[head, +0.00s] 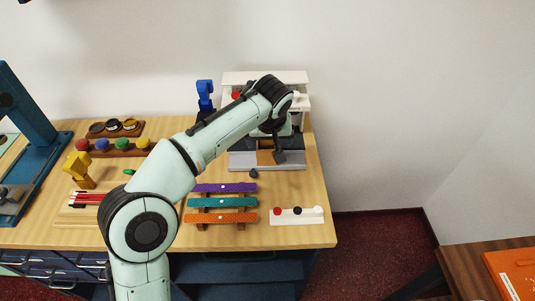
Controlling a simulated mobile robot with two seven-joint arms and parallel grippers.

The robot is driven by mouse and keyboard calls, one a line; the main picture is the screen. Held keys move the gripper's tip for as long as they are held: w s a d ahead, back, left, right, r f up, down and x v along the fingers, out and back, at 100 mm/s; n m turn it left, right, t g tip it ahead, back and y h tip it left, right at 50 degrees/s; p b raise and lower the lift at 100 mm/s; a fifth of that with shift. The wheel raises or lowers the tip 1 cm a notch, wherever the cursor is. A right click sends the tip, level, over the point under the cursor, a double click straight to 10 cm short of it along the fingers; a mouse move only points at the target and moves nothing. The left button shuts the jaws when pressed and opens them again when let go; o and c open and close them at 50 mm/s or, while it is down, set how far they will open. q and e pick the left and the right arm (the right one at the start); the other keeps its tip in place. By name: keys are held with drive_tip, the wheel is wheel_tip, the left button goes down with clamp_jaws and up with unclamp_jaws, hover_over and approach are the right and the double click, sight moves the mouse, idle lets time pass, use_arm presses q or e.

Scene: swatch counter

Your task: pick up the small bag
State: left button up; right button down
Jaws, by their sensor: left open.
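My left arm reaches up over the counter, and its gripper (275,153) is at the white machine at the back, over the machine's grey base. The gripper is open; its fingers are small and partly hidden by the wrist. A brown-orange patch (264,158) shows on the grey base beside the dark finger; I cannot tell what it is. A small dark grey lump (253,173) lies on the wood just in front of the base, apart from the gripper. I cannot tell for sure which thing is the small bag. My right gripper is not in view.
The white machine (265,77) stands at the counter's back right. In front are a rack of purple, teal and orange bars (222,217) and a white strip with knobs (297,215). Yellow (79,170) and blue (205,95) figures stand left. Bare wood (315,190) lies at the right edge.

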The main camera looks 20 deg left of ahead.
sight(267, 147)
use_arm(q)
drive_tip(key=x, duration=0.5)
drive_tip(key=b+x, duration=0.1)
drive_tip(key=x, duration=0.1)
drive_tip(key=shift+w+a, duration=0.25)
drive_tip(key=shift+a, duration=0.15)
drive_tip(key=shift+r, duration=0.1)
drive_tip(key=c, duration=1)
